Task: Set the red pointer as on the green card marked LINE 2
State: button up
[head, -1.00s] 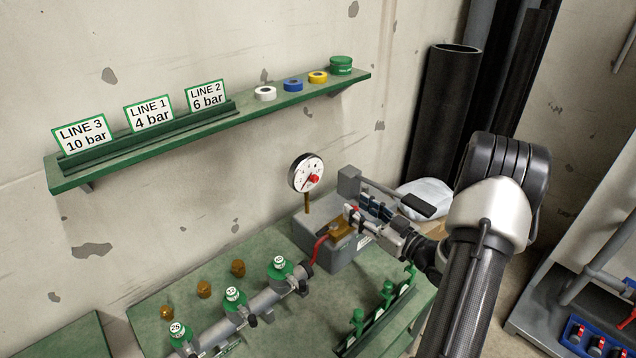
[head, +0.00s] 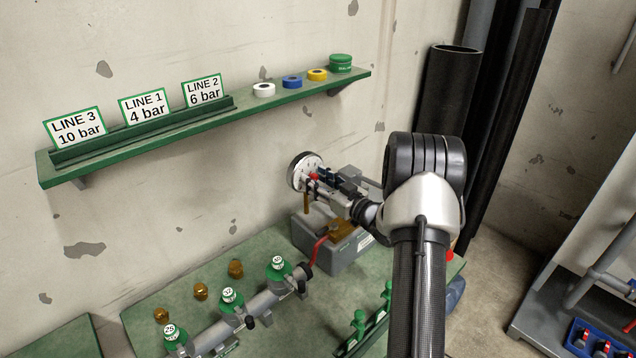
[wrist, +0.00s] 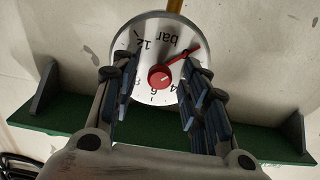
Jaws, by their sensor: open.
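The green-edged LINE 2 card (head: 203,90) on the wall shelf reads 6 bar. The round white gauge (head: 297,170) stands on a brass stem above a grey box. In the wrist view the gauge dial (wrist: 133,68) appears upside down, with a red knob (wrist: 160,78) at its centre. The red pointer (wrist: 184,57) runs from the knob to the upper right, close to the low end of the scale, away from the 6. My gripper (head: 315,184) is at the gauge face. In the wrist view my open gripper (wrist: 160,70) has one finger on each side of the knob, not closed on it.
Cards LINE 3 (head: 75,128) and LINE 1 (head: 145,106) stand on the green shelf (head: 120,160), with tape rolls to their right. Below, a grey pipe with green-topped valves (head: 232,300) lies on the green bench (head: 300,330). The grey box (head: 325,245) stands under the gauge.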

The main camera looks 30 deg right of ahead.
jog(key=shift+c, duration=0.3)
grip_shut()
dwell(0.5)
